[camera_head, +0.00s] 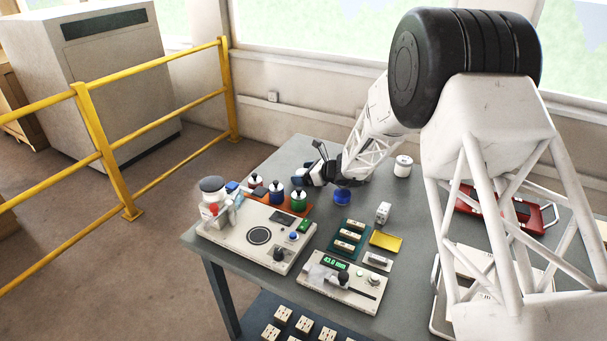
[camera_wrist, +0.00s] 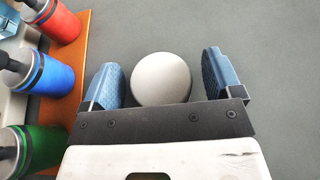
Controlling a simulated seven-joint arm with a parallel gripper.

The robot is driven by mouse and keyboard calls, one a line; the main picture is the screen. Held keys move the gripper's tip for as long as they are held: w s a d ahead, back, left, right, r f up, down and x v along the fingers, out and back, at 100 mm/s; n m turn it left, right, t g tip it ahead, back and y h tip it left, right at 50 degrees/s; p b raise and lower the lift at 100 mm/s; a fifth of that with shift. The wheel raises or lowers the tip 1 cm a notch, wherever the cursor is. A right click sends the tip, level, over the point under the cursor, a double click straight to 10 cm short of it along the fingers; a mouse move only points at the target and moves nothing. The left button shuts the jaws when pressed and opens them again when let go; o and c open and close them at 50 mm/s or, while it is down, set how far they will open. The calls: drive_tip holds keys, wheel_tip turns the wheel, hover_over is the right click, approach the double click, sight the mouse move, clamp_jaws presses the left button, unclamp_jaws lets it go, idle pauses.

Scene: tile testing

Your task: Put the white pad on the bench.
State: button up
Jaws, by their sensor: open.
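A round, smooth white object, which looks like the white pad (camera_wrist: 160,78), lies between my fingers in the wrist view, with grey bench surface (camera_wrist: 275,60) around it. It sits nearer the left finger, with a clear gap to the right one. My gripper (camera_wrist: 160,68) is open, its two blue fingers on either side of the pad. In the head view my gripper (camera_head: 318,172) is low over the far left part of the grey bench (camera_head: 300,148). There the pad is hard to make out. I cannot tell whether the pad touches the bench.
Red, blue and green bottles (camera_head: 277,192) stand on an orange tray left of my gripper. A blue bowl (camera_head: 342,196) and a white jar (camera_head: 403,166) stand to its right. Instruments (camera_head: 258,235) fill the front. Bare bench lies behind my gripper. A yellow railing (camera_head: 106,150) stands left.

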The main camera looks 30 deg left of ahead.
drive_tip(key=shift+r, duration=0.15)
drive_tip(key=shift+d+r, duration=0.25)
drive_tip(key=shift+d, duration=0.25)
drive_tip(key=v, duration=1.1)
drive_tip(key=shift+f, duration=0.1)
idle(0.3)
drive_tip(key=shift+s+d+r, duration=0.2)
drive_tip(key=shift+d+r, duration=0.2)
drive_tip(key=s+d+r+n+h, duration=0.2)
drive_tip(key=s+d+r+n, duration=0.1)
drive_tip(key=s+d+r, duration=0.4)
drive_tip(key=s+d+r+n+h, duration=0.25)
drive_tip(key=s+d+r, duration=0.2)
drive_tip(key=d, duration=0.55)
drive_tip(key=s+d+r+n+h, duration=0.1)
drive_tip(key=s+d+r+n, duration=0.4)
drive_tip(key=d, duration=0.3)
drive_tip(key=s+d+r+n+t+h, duration=0.2)
drive_tip(key=s+d+n+h, duration=0.5)
drive_tip(key=s+d, duration=1.7)
drive_tip(key=s+h, duration=0.1)
drive_tip(key=s, duration=0.2)
drive_tip(key=shift+s+d+r+t, duration=0.3)
drive_tip(key=shift+r, duration=0.1)
